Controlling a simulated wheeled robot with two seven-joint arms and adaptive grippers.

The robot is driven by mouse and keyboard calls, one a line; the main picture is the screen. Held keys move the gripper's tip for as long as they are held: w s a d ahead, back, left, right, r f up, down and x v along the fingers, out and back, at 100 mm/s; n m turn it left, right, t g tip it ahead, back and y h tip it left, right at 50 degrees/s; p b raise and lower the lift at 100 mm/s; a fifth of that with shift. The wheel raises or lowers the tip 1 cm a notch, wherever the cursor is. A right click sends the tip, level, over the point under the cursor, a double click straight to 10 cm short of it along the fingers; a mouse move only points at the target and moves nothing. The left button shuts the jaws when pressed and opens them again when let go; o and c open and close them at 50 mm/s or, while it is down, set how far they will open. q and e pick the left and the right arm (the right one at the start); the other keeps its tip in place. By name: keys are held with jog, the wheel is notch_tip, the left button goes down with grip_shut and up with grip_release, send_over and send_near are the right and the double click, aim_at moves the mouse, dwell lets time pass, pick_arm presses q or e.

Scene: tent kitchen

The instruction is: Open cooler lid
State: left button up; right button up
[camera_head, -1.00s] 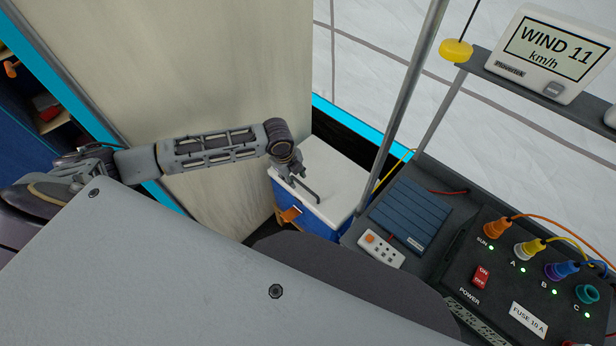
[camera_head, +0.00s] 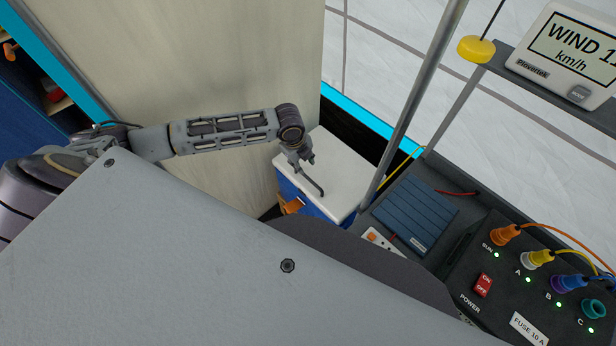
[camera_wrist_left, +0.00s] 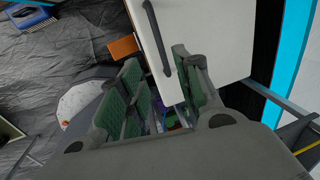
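The cooler (camera_head: 322,205) is a blue box with a white lid (camera_head: 345,165), beyond my grey body panel. The lid looks closed and flat in the head view. It also shows in the left wrist view (camera_wrist_left: 215,35), with a dark bar handle (camera_wrist_left: 158,35). An orange latch (camera_head: 292,206) sits on the cooler's front. My left gripper (camera_head: 303,163) is over the lid's near left part. In the left wrist view its green-padded fingers (camera_wrist_left: 157,62) are apart, with the lid's edge showing between them. Contact is unclear. My right gripper is out of view.
A pale panel (camera_head: 235,60) stands behind my left arm. A metal pole (camera_head: 415,110) rises right of the cooler. A blue solar panel (camera_head: 415,213) and a power box (camera_head: 510,275) with plugs lie to the right. A wind meter (camera_head: 565,50) stands on a shelf.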

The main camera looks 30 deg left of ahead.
pick_arm(q)
jog(key=b, duration=0.1)
send_over(309, 179)
jog(key=s, duration=0.1)
notch_tip(309, 179, down, 8)
jog(key=f, duration=0.3)
jog(key=shift+w+a+f, duration=0.15)
jog(key=shift+w+f, duration=0.05)
jog(key=shift+f, duration=0.3)
jog(key=shift+w+f, duration=0.1)
jog(key=shift+f, duration=0.2)
jog(key=c, duration=0.7)
grip_shut()
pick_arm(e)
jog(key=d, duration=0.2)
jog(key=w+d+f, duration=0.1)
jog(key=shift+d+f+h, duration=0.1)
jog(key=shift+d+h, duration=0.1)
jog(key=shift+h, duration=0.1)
